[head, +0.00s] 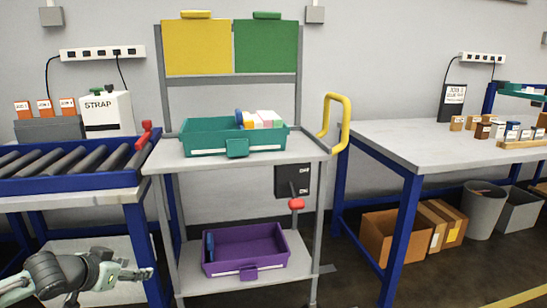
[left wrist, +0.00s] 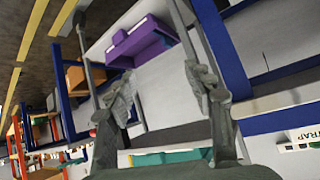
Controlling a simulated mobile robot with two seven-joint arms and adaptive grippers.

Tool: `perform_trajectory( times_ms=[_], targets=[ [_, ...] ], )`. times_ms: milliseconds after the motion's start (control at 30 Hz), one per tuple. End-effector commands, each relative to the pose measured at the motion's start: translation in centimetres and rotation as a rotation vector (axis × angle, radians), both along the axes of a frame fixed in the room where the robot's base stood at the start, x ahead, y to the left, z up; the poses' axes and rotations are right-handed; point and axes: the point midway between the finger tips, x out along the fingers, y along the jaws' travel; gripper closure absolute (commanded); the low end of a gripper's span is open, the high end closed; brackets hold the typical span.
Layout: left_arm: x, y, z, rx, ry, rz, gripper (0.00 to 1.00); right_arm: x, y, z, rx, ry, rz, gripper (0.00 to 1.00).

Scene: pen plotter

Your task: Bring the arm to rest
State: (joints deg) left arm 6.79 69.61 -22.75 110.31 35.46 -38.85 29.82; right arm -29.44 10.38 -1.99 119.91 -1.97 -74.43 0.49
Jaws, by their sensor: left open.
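My left arm comes in at the lower left of the head view. Its gripper (head: 138,274) is in front of the blue-legged conveyor bench, left of the cart's lower shelf. In the left wrist view the two fingers of the left gripper (left wrist: 160,84) stand apart with nothing between them. The view is tilted, and the purple bin (left wrist: 140,42) shows beyond the fingers. My right gripper is not in view.
A grey cart (head: 165,167) holds a teal bin (head: 200,150) on top and a purple bin (head: 225,265) below. A roller conveyor (head: 75,185) stands left, a workbench (head: 400,155) right. Cardboard boxes (head: 385,235) sit under it. Dark floor is open between cart and workbench.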

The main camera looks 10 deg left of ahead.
Motion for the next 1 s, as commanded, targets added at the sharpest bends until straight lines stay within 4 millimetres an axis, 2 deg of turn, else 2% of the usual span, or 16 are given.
perform_trajectory(
  times_ms=[33,167,200,300,433,533,600,667,767,1000],
  targets=[
    [-1.5,-2.6,-3.6,-0.008,0.041,-0.015,0.47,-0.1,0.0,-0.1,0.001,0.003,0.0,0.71],
    [-5.6,-6.6,-10.3,0.022,0.133,-0.02,0.47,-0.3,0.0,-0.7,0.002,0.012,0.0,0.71],
    [-7.2,-7.6,-12.2,0.031,0.167,-0.013,0.47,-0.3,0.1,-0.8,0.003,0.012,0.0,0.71],
    [-11.8,-9.6,-16.5,0.051,0.261,0.017,0.47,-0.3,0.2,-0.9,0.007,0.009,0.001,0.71],
    [-18.3,-11.2,-20.9,0.077,0.404,0.072,0.47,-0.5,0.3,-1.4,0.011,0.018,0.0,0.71],
    [-22.8,-11.9,-23.1,0.094,0.502,0.108,0.47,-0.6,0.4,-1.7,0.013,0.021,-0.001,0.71],
    [-25.1,-12.1,-24.0,0.101,0.554,0.126,0.47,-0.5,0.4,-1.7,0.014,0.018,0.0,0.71],
    [-26.4,-12.3,-24.5,0.107,0.585,0.134,0.47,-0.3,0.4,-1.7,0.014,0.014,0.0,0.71],
    [-27.4,-12.3,-24.8,0.112,0.607,0.142,0.47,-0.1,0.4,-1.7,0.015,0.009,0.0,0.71],
    [-27.4,-12.3,-24.8,0.112,0.607,0.142,0.47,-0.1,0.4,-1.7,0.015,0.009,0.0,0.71]
  ],
)
